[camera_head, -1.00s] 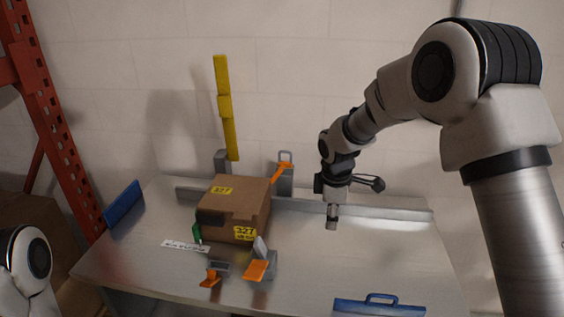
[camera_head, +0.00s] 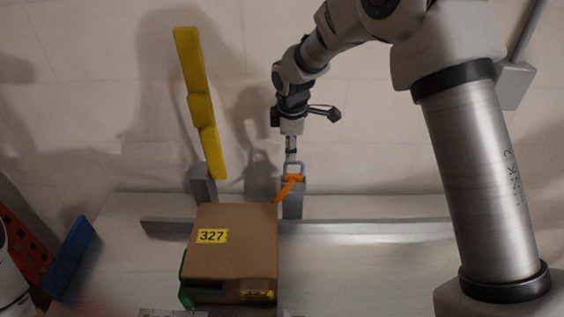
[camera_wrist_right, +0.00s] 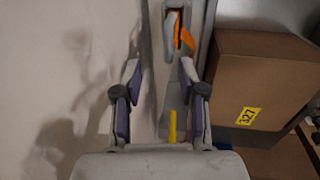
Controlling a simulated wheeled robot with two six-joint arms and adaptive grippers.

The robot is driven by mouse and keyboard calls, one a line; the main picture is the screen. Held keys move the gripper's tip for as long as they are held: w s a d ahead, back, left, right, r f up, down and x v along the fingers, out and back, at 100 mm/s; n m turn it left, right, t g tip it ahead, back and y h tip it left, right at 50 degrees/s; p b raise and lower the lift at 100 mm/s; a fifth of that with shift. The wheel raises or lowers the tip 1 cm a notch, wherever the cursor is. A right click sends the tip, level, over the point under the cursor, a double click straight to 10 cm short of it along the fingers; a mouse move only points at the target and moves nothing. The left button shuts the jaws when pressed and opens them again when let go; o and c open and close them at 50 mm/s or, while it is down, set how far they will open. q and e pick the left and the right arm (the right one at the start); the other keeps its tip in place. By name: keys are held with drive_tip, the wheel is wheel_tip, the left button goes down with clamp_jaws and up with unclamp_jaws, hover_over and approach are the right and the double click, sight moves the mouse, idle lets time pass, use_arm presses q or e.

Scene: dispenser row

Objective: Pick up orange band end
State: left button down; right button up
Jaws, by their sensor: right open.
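The orange band end (camera_head: 287,188) hangs from a grey dispenser post (camera_head: 293,208) behind the box, sloping down to the left. In the right wrist view the orange band (camera_wrist_right: 185,38) shows beside the post's pale loop, ahead of the fingertips and slightly right. My right gripper (camera_head: 291,152) points down just above the post's loop in the head view. In the right wrist view the right gripper's fingers (camera_wrist_right: 161,75) are spread, with no band between their tips. My left gripper is out of view.
A brown box labelled 327 (camera_head: 235,240) stands in front of the post, close on the right in the right wrist view. A tall yellow band (camera_head: 200,105) rises from another post to the left. A low grey rail (camera_head: 370,229) runs along the back; the bench at right is clear.

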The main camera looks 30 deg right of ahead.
sight(296, 162)
drive_tip(key=shift+s+d+f+p, duration=0.25)
drive_tip(key=shift+s+f+p, duration=0.2)
drive_tip(key=shift+s+f, duration=0.15)
drive_tip(key=shift+s+d+f+p, duration=0.2)
drive_tip(key=shift+s+f+p, duration=0.25)
drive_tip(key=shift+s+f, duration=0.1)
drive_tip(key=w+f, duration=0.1)
drive_tip(key=f, duration=0.1)
drive_tip(key=w+f, duration=0.1)
drive_tip(key=shift+w+d+f, duration=0.15)
drive_tip(key=shift+f, duration=0.2)
drive_tip(key=shift+s+r, duration=0.2)
drive_tip(key=shift+s, duration=0.1)
drive_tip(key=shift+c, duration=1)
drive_tip(key=shift+s+r, duration=0.15)
drive_tip(key=shift+s, duration=0.05)
clamp_jaws()
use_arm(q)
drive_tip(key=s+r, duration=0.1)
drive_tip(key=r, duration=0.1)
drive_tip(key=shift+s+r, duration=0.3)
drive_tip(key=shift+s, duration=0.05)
use_arm(e)
drive_tip(key=shift+w, duration=0.1)
